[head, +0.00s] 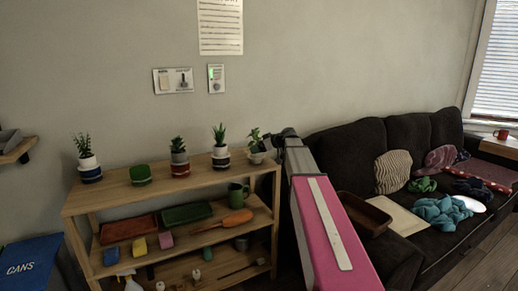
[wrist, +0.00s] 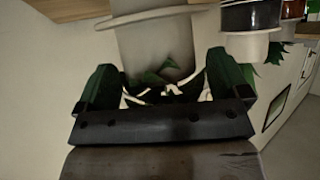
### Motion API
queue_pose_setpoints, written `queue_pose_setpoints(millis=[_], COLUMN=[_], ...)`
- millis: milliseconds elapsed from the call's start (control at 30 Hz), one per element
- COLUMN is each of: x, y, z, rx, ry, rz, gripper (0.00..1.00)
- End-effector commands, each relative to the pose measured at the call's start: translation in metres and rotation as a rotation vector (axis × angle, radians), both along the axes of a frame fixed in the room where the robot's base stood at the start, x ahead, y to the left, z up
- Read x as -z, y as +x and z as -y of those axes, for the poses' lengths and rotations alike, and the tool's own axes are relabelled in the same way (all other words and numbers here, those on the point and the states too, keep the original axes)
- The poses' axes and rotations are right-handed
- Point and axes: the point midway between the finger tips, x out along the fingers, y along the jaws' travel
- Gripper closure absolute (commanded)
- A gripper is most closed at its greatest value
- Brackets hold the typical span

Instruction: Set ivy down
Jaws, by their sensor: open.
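The ivy (head: 254,134) is a small leafy plant in a pale pot (head: 257,158) at the right end of the wooden shelf's top board (head: 205,173). My gripper (head: 272,143) is right beside the plant, coming from the right. In the wrist view, which looks upside down, my gripper (wrist: 163,85) is open. Its two dark green fingers lie to either side of the plant, with the pale pot (wrist: 155,45) beyond them. Some leaves (wrist: 160,76) show between the fingers. Whether a finger touches the pot or leaves I cannot tell.
Lower boards hold trays, a green mug (head: 237,194) and tools. A dark sofa (head: 345,150) stands right.

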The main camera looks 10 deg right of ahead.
Motion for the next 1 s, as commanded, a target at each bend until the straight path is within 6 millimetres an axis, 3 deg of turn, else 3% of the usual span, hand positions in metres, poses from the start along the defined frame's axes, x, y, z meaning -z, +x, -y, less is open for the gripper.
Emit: queue_pose_setpoints(millis=[167, 600, 1000], x=[-0.008, -0.043, -0.053], y=[-0.009, -0.053, -0.064], z=[0.011, 0.072, 0.088], rx=[0.002, 0.002, 0.0], ry=[0.0, -0.001, 0.0], rz=[0.001, 0.001, 0.0], gripper=[0.06, 0.06, 0.06])
